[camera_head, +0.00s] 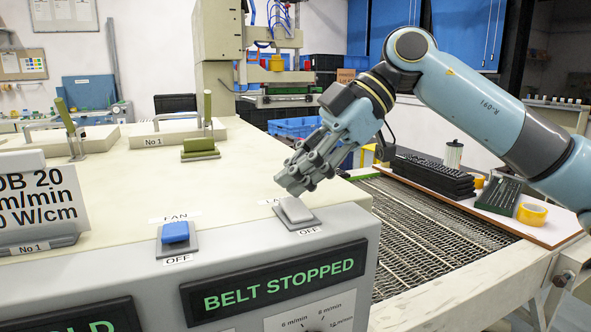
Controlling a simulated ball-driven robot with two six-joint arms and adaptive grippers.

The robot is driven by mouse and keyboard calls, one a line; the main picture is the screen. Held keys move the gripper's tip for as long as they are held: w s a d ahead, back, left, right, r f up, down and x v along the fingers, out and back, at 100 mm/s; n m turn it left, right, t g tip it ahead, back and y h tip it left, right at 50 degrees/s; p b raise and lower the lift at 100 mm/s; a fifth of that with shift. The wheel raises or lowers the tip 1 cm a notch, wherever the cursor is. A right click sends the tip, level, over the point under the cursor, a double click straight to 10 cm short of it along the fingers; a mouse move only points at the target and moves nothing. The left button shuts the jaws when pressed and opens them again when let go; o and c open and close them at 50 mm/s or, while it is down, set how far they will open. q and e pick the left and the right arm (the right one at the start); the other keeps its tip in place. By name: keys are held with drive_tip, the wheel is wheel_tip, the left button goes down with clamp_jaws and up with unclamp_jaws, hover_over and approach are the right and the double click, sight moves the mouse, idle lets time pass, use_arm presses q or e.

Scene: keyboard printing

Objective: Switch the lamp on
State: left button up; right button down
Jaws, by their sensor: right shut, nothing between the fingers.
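A light grey rocker switch (296,209) sits on a grey plate on the front right of the cream machine top, with an OFF label in front of it. The label behind this switch is mostly hidden by my right gripper, so I cannot read it. My right gripper (292,186) is shut and empty, its fingertips pointing down just above and behind the switch. I cannot tell whether they touch it. My left gripper is not in view.
A blue switch (176,232) labelled FAN and OFF stands to the left. The display (275,281) reads BELT STOPPED. A mesh conveyor belt (410,235) lies to the right, beside a board with stacked black keyboards (432,175) and yellow tape (531,214).

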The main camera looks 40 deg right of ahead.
idle(0.3)
drive_tip(key=shift+w+f+m+g+p, duration=0.15)
drive_tip(key=shift+m+g+p, duration=0.2)
drive_tip(key=shift+p, duration=0.65)
drive_tip(key=shift+w+f+b, duration=0.25)
drive_tip(key=shift+f+b, duration=0.05)
drive_tip(key=shift+b, duration=0.05)
drive_tip(key=shift+s+r, duration=0.2)
drive_tip(key=shift+s, duration=0.25)
drive_tip(key=shift+s+r+p, duration=0.1)
drive_tip(key=shift+s+p, duration=0.15)
drive_tip(key=shift+p, duration=0.25)
drive_tip(key=shift+s+a, duration=0.15)
drive_tip(key=shift+s, duration=0.1)
drive_tip(key=shift+w+r, duration=0.1)
